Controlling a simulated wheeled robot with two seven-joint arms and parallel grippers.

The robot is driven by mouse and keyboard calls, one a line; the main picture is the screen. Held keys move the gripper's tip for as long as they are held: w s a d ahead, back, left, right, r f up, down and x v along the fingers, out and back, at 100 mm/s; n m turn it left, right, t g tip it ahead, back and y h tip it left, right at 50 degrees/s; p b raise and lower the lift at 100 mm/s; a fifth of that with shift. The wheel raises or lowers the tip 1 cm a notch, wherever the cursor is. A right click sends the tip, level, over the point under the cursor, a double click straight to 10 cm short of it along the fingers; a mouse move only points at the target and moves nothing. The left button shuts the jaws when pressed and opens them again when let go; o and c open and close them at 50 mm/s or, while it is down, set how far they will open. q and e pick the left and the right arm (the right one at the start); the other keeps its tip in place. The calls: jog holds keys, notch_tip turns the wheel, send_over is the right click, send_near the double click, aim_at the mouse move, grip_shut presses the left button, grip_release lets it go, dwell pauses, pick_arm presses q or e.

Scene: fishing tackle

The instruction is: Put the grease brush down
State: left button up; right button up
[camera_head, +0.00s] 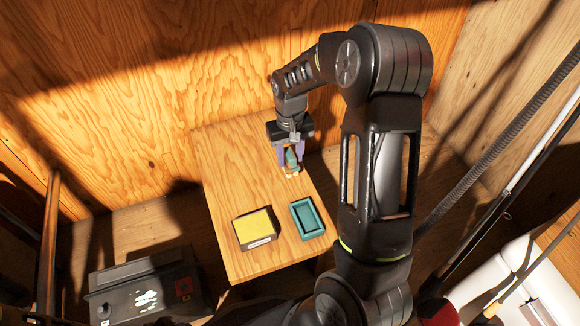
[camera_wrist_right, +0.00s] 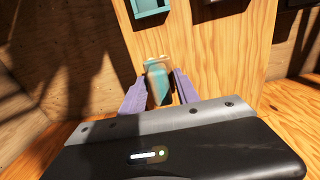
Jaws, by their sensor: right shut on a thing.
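My right gripper (camera_head: 290,157) is over the far right part of the wooden table, its purple fingers shut on the grease brush (camera_head: 291,158). The brush has a teal body and a paler end pointing down toward the table top. In the right wrist view the brush (camera_wrist_right: 158,82) shows between the two purple fingers (camera_wrist_right: 160,92). I cannot tell whether its lower end touches the table. My left gripper is not in view.
A teal tray (camera_head: 294,222) and a yellow-topped box (camera_head: 237,236) stand on the near part of the table (camera_head: 232,165). The table's left and middle are bare. A dark case (camera_head: 120,290) is on the floor at left. Rods lean at right.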

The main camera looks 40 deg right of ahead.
aim_at(290, 167)
notch_tip(290, 167, down, 5)
jog(key=shift+r+b, duration=0.1)
jog(key=shift+b, duration=0.9)
jog(key=o, duration=1.2)
